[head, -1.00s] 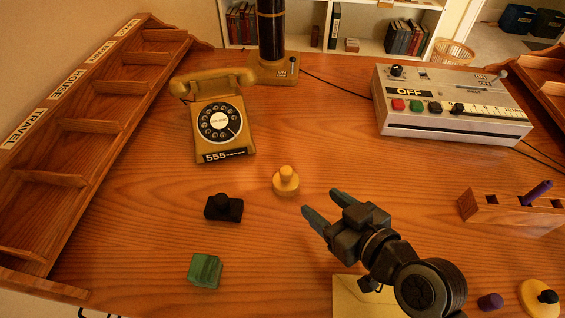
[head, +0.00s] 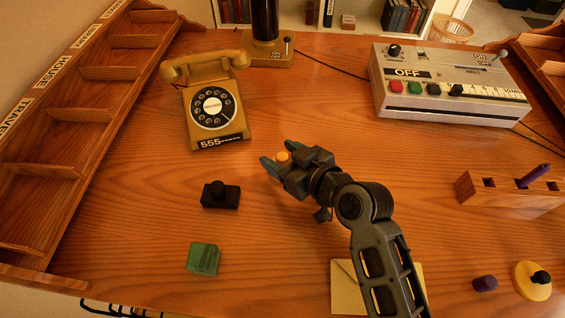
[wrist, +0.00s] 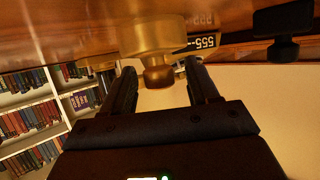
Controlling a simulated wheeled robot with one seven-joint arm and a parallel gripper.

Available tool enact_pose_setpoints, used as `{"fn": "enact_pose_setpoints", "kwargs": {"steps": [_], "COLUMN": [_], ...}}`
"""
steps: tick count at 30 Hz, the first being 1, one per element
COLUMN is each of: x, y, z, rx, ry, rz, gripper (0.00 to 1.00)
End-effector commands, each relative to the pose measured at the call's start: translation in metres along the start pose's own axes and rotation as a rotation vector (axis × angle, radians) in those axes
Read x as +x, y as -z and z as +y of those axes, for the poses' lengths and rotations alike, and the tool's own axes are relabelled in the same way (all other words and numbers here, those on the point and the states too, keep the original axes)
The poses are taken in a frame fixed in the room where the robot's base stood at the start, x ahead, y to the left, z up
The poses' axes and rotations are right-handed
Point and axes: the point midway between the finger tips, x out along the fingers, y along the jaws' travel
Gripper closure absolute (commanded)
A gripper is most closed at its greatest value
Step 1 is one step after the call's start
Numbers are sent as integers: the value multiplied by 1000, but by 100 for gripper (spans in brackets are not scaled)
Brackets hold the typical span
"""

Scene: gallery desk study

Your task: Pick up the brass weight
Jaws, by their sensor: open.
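The brass weight is mostly hidden behind my gripper in the head view; only its round knob (head: 283,157) shows between the fingers. In the wrist view, the brass weight (wrist: 150,40) hangs from the upside-down desk top, its knob between my two fingers. My gripper (head: 278,163) is open, with one finger on each side of the knob. It also shows in the wrist view (wrist: 160,78), with gaps between the fingers and the knob. I cannot tell whether either finger touches it.
A yellow rotary phone (head: 212,105) stands behind the weight. A black stamp-like object (head: 220,195) and a green block (head: 204,259) lie to the left. A grey control box (head: 450,85) and a wooden pen holder (head: 510,192) are at the right. Bare desk lies around the gripper.

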Motion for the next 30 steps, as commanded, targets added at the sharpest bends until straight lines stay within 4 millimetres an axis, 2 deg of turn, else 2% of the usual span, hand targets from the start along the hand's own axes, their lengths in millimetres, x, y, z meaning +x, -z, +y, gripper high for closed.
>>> {"fn": "enact_pose_setpoints", "kwargs": {"steps": [6, 24, 30], "x": [0, 0, 0], "y": [0, 0, 1], "z": [0, 0, 0], "rx": [0, 1, 0], "ry": [0, -1, -1], "rz": [0, 0, 3], "gripper": [42, 99, 100]}}
